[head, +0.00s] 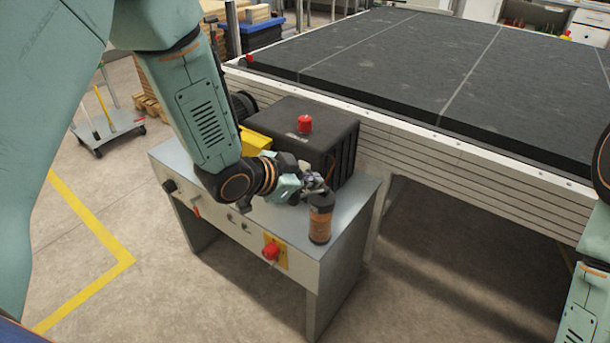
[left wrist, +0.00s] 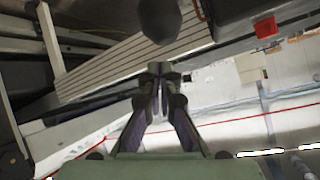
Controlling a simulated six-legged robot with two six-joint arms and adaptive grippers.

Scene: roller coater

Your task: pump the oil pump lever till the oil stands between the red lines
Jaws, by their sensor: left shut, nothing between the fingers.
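A small cylinder (head: 320,220) with a dark cap and a brown-orange body stands at the right front corner of the grey cabinet top; it looks like the oil container. Its oil level and any red lines are too small to make out. My left gripper (head: 314,184) is just above and behind it, shut and empty. In the left wrist view its fingertips (left wrist: 158,70) meet, and a dark round knob (left wrist: 160,18) shows just beyond them; it may be the pump lever's end. The rest of the lever is hidden. My right gripper is out of view.
A black box (head: 285,132) with a red button (head: 305,123) stands behind my left gripper. A red emergency button (head: 270,250) is on the cabinet's front (head: 215,222). A large dark-topped table (head: 430,75) lies beyond. Floor in front of the cabinet is clear.

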